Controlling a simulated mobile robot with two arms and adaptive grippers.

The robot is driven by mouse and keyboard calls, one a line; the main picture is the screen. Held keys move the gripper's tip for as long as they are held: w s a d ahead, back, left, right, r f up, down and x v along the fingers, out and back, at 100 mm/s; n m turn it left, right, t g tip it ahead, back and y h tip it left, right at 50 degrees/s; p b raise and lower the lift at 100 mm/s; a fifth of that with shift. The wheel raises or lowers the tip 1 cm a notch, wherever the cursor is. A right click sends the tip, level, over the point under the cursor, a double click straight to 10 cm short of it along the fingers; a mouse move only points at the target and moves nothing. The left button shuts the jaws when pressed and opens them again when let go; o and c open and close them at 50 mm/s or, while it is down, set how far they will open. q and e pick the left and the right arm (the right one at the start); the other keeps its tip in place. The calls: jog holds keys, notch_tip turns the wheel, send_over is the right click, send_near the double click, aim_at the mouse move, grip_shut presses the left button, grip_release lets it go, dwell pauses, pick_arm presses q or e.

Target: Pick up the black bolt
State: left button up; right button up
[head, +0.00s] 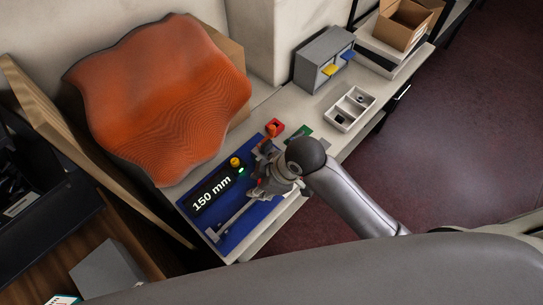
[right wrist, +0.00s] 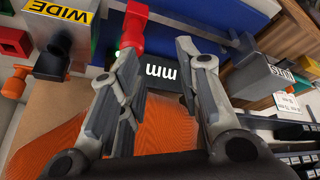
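I cannot make out the black bolt for sure. Small dark items (head: 338,119) sit in the compartments of a white tray (head: 371,102) on the table, too small to identify. My right gripper (head: 262,184) is over the blue board (head: 236,238), beyond my arm's dark round joint. In the right wrist view its two fingers (right wrist: 160,58) stand apart with nothing held between them. A red knob-shaped part (right wrist: 131,28) shows behind the left fingertip; I cannot tell whether they touch. My left gripper is in neither view.
The blue board carries a black "150 mm" label (head: 211,194) and a yellow knob (head: 235,162). A red block (head: 278,125) and green piece (head: 303,132) lie beyond. A grey drawer box (head: 323,55) and open cardboard box (head: 403,25) stand farther back. An orange wavy panel (head: 160,95) leans left.

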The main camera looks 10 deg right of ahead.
jog(key=w+d+r+n+g+h, duration=0.1)
jog(key=w+d+r+n+h, duration=0.15)
jog(key=w+n, duration=0.35)
jog(key=w+d+r+n+g+h, duration=0.25)
jog(key=w+r+n, duration=0.2)
jog(key=n, duration=0.35)
jog(key=shift+t+y, duration=0.4)
jog(key=shift+t, duration=0.05)
notch_tip(320, 180, down, 6)
jog(key=shift+w+d+p, duration=0.15)
jog(key=shift+p, duration=0.6)
notch_tip(320, 180, down, 5)
jog(key=shift+r+p, duration=0.1)
jog(key=shift+p, duration=0.75)
jog(key=shift+f, duration=0.3)
grip_shut()
